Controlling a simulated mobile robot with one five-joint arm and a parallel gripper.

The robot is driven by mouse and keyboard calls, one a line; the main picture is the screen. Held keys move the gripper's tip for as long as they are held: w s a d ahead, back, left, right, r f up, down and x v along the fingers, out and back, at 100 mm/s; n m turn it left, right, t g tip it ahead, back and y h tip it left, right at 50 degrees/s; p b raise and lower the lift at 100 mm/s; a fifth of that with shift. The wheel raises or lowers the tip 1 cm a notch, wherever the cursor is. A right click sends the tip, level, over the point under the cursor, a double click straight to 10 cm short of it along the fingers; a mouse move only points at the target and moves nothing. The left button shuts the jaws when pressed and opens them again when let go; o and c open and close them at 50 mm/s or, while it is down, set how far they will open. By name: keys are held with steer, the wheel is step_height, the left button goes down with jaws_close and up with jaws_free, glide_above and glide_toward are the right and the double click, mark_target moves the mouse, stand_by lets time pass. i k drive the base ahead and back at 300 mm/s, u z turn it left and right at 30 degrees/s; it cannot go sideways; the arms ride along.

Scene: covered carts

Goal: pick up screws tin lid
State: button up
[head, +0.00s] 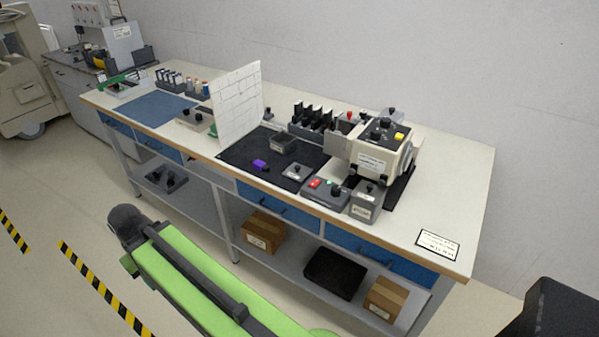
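A grey square tin (363,206) stands at the front edge of the bench, with a lid (369,189) that has a dark knob. A lower grey box (297,172) with a knobbed lid lies to its left on the black mat. The labels are too small to read, so I cannot tell which one is the screws tin. My green arm crosses the lower left, in front of the bench and apart from both tins. My gripper is not in view.
The long bench (448,212) carries a beige machine (383,150) behind the tin and a button box (325,193) beside it. A white upright panel (237,103) divides the bench. Cardboard boxes (263,232) sit on the lower shelf. The bench's right end is mostly clear.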

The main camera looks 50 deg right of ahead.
mark_target(298, 172)
steer(key=z, duration=0.05)
steer(key=i, duration=0.95)
steer(key=u, duration=0.05)
